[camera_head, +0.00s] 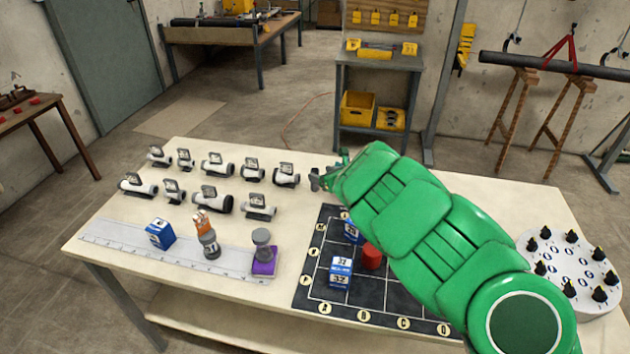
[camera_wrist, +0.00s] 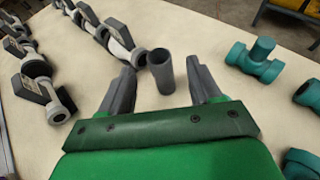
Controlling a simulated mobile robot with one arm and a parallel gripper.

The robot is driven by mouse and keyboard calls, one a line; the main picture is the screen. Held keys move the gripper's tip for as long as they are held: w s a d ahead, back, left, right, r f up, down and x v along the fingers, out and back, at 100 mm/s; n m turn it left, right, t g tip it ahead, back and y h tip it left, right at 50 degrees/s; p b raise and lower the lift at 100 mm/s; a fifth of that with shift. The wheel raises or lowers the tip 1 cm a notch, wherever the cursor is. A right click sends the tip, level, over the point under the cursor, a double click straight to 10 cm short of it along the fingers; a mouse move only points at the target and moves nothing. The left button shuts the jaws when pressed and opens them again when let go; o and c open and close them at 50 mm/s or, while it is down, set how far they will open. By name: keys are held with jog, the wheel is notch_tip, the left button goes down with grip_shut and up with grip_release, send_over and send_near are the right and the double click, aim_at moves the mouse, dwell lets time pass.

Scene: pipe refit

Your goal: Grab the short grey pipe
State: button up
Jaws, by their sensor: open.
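The short grey pipe (camera_wrist: 163,73) stands upright on the pale tabletop in the wrist view, its open top end showing. My gripper (camera_wrist: 162,80) is open, with one dark grey finger on each side of the pipe. The pipe's lower part shows between the fingers, and I cannot tell whether either finger touches it. In the head view my gripper (camera_head: 320,179) is over the middle of the table, at the end of my green arm. I cannot make out the pipe there.
White-and-dark tagged fittings (camera_head: 217,165) stand in rows at left. Teal pipe fittings (camera_wrist: 257,60) lie right of my gripper. A dark grid board (camera_head: 312,290) holds blue blocks and a red cylinder (camera_head: 371,257). A white plate with black knobs (camera_head: 568,262) is at right.

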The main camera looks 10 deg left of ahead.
aim_at(316, 171)
jog(key=shift+r+x, duration=0.15)
jog(key=shift+x, duration=0.6)
jog(key=shift+r+x, duration=0.15)
jog(key=shift+x, duration=1.55)
jog(key=c, duration=1)
